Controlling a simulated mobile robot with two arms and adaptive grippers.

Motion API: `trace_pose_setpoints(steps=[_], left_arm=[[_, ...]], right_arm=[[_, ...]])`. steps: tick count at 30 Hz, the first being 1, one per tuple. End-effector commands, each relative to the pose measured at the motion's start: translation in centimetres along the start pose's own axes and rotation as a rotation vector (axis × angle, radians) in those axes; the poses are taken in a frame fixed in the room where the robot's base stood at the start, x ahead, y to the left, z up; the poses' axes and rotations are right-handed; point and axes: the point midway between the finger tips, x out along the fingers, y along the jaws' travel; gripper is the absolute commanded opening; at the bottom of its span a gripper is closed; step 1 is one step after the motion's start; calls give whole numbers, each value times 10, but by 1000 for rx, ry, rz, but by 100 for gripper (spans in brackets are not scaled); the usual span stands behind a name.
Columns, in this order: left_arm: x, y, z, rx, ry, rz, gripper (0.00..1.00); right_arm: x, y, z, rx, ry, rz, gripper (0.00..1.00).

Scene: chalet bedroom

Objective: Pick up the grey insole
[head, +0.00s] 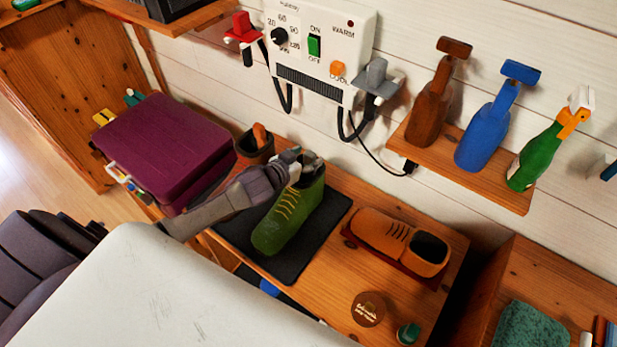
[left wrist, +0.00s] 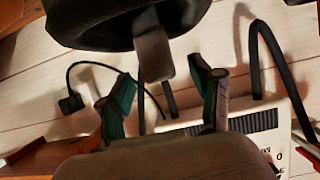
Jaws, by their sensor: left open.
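A green boot (head: 285,222) stands on a dark mat (head: 232,232) on the wooden bench. My left gripper (head: 302,165) is at the boot's mouth, its fingers open. In the left wrist view, a grey tab (left wrist: 153,55), seemingly the grey insole, sticks out of a dark rounded opening (left wrist: 85,28), which looks like the boot's. The tab lies between and beyond the open fingers of the left gripper (left wrist: 168,96), apart from both. In the head view the gripper largely hides the insole. My right gripper is in neither view.
An orange shoe (head: 385,232) sits right of the mat. A dark pot (head: 253,148) and a maroon case (head: 165,150) stand left of the boot. The wall dryer (head: 318,45) with hoses is behind. A shelf (head: 455,155) holds bottle-shaped forms. A round tin (head: 368,309) lies in front.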

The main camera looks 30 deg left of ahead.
Motion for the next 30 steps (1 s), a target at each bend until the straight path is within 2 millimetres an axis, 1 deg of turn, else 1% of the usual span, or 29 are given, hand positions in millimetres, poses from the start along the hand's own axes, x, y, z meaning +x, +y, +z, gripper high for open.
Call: trace_pose_setpoints(steps=[1,3,11,14,21,23,30], left_arm=[[6,0,-1,0,1,-1,65],[10,0,0,0,0,1,65],[12,0,1,0,0,1,65],[12,0,1,0,0,0,50],[12,0,1,0,0,0,10],[12,0,1,0,-1,0,0],[12,0,0,0,0,0,0]], right_arm=[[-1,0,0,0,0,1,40],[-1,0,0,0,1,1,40],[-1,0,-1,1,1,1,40],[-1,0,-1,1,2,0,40],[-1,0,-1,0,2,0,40],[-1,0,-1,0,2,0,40],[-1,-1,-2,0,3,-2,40]])
